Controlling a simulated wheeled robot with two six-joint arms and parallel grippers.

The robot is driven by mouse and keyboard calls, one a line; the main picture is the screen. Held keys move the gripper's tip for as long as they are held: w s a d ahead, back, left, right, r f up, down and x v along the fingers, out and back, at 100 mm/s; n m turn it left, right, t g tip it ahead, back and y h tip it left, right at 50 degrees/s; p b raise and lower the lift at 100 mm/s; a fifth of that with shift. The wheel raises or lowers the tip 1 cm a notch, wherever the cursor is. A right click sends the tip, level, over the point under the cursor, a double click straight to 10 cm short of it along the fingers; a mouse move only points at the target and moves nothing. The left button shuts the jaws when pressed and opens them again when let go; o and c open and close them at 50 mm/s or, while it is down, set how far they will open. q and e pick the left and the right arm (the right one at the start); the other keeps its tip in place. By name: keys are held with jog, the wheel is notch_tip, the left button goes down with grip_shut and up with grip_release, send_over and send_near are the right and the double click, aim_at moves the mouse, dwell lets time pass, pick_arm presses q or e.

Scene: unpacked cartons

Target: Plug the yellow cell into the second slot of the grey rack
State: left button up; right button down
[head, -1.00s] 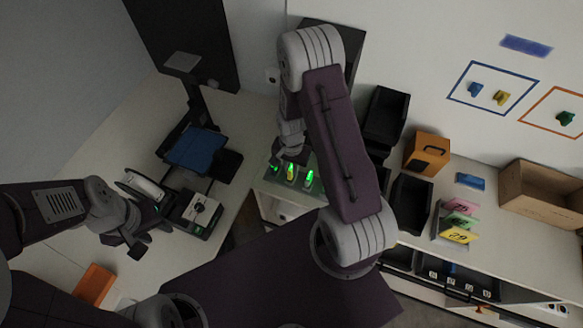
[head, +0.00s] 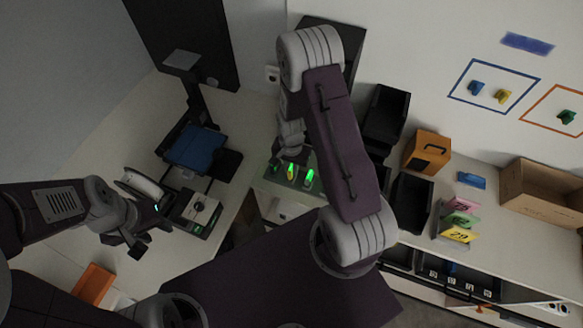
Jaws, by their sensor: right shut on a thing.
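The grey rack (head: 283,188) stands on the corner of the counter near the picture's middle, with green lights along its top. The yellow cell (head: 291,174) is upright at the middle position of the rack, beside a green light; how deep it sits I cannot tell. My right gripper (head: 288,156) reaches down over the rack from behind my raised arm and is shut on the yellow cell; its fingertips are small and partly hidden. My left gripper (head: 127,246) hangs empty over the left counter, away from the rack, its fingers apart.
Black bins (head: 384,118) and an orange box (head: 427,151) stand right of my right arm. Coloured cards (head: 459,220) and an open carton (head: 540,190) are farther right. A device with a blue top (head: 196,148) stands left of the rack.

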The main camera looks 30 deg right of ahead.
aim_at(291, 167)
jog(key=shift+f+b, duration=0.45)
jog(key=shift+f, duration=0.1)
dwell(0.4)
jog(key=c, duration=1.3)
grip_release()
notch_tip(291, 167, up, 9)
jog(key=shift+r+b, duration=0.1)
jog(key=shift+b, duration=0.5)
